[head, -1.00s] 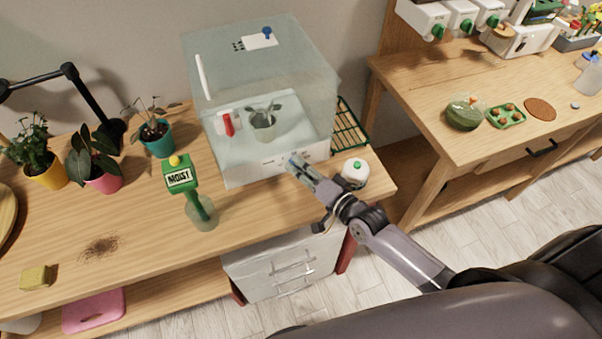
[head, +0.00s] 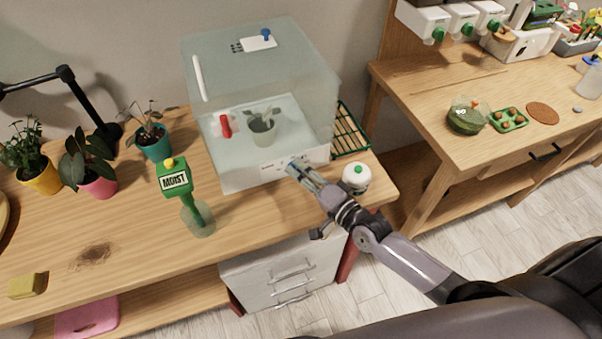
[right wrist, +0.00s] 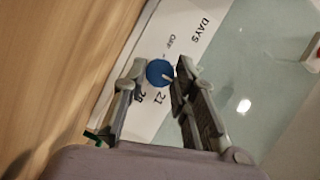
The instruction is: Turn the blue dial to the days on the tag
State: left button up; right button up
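The blue dial (right wrist: 160,72) sits on a white panel marked DAYS, OFF, 21 and 28 in the right wrist view. A pale pointer mark shows on it; its exact setting is hard to read. My right gripper (right wrist: 157,78) is open, with one finger on each side of the dial; I cannot tell whether they touch it. In the head view my right gripper (head: 293,167) is at the front panel (head: 262,174) of the clear plant case (head: 262,70) and hides the dial there. I can make out no tag with days. My left gripper is out of view.
A green MOIST meter (head: 175,180) and potted plants stand to the left. A green rack (head: 350,132) is beside the case. The table's front edge runs below my arm.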

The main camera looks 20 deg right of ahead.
jog(key=o, duration=0.4)
jog(key=shift+c, duration=0.2)
jog(key=v, duration=1.2)
